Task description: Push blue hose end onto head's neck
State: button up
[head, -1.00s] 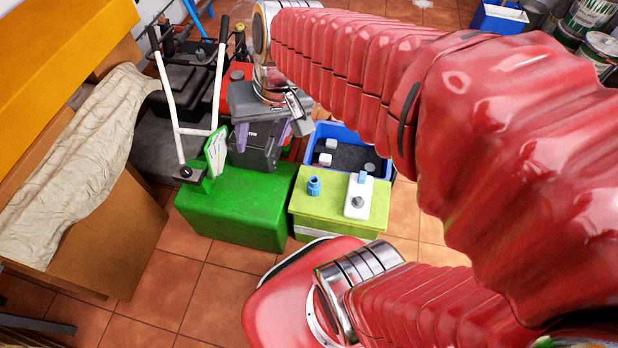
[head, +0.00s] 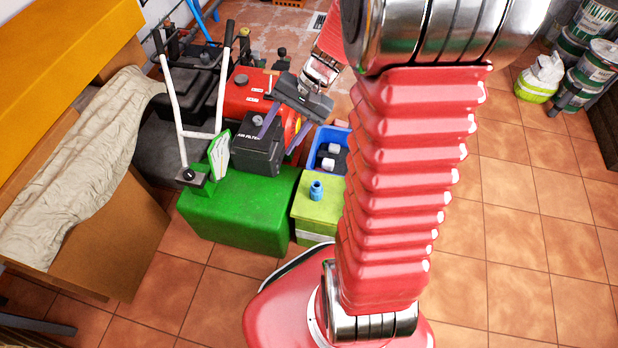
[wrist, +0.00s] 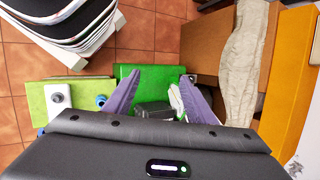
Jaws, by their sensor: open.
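A blue ribbed fitting (head: 316,190) stands upright on the yellow-green box (head: 308,211); it also shows in the wrist view (wrist: 101,101). A white block with a grey knob (wrist: 57,96) lies on that box in the wrist view, with a small blue piece (wrist: 40,131) near it, partly cut off by my gripper body. My arm hides the block in the head view. I cannot tell which part is the hose end or the neck. My gripper (head: 277,141) is open and empty, its purple fingers apart above the black air filter box (head: 257,150); its fingers also show in the wrist view (wrist: 157,78).
A green box (head: 240,208) stands left of the yellow-green one. A red engine (head: 247,92), white handlebars (head: 175,100) and a blue crate (head: 325,140) are close to my gripper. A cloth-draped brown box (head: 75,170) is at left.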

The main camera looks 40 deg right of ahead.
jog(key=w+d+f+m+t+y, duration=0.25)
jog(key=d+f+m, duration=0.25)
jog(key=d+f, duration=0.3)
jog(key=m+t, duration=0.2)
jog(key=m, duration=0.3)
send_over(320, 187)
jog(key=s+a, duration=0.2)
jog(key=a, duration=0.2)
notch_tip(320, 187, down, 10)
jog(key=f, duration=0.1)
jog(key=s+d+f+m+t+h, duration=0.1)
jog(key=s+d+f+m+t, duration=0.1)
jog(key=f, duration=0.5)
jog(key=s+d+f+m+t+h, duration=0.1)
jog(key=s+d+f+m+t, duration=0.1)
jog(key=f+m, duration=0.3)
jog(key=s+d+f+m+t+h, duration=0.1)
jog(key=s+d+f+m+t, duration=0.1)
jog(key=f, duration=0.8)
jog(key=s+d+m, duration=0.1)
jog(key=d+m, duration=0.1)
jog(key=shift+s+d, duration=0.3)
jog(key=shift+s, duration=0.05)
jog(key=shift+f, duration=0.1)
jog(key=x, duration=0.8)
jog(key=shift+a, duration=0.1)
jog(key=shift+w+f, duration=0.1)
jog(key=shift+w, duration=0.2)
jog(key=shift+w+a, duration=0.1)
